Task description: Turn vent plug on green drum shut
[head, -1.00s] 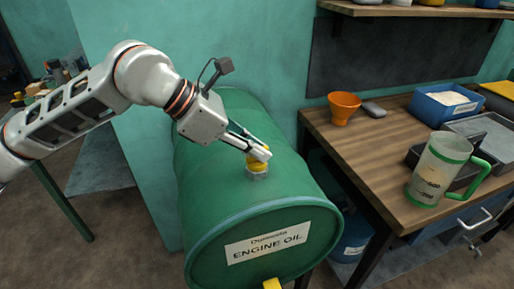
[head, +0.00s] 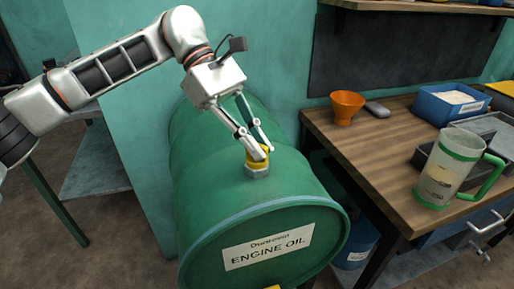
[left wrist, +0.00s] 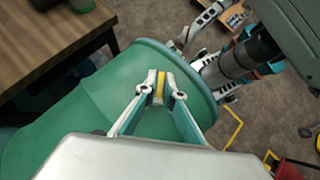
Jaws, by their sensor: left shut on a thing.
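The green drum (head: 215,205) lies on its side with an "ENGINE OIL" label on its end, and it also shows in the left wrist view (left wrist: 60,130). The yellow vent plug (head: 250,159) sits on a grey hexagonal fitting (head: 257,172) on top of the drum. My left gripper (head: 257,158) comes down from above and is shut on the plug, with its fingers covering part of it. In the left wrist view the yellow plug (left wrist: 160,86) shows between the fingertips (left wrist: 160,90). My right gripper cannot be made out.
A wooden bench (head: 385,165) stands right of the drum, holding an orange funnel (head: 346,107), a blue bin (head: 449,105) and a clear jug (head: 446,170) with green trim. A teal wall (head: 135,150) stands left of the drum.

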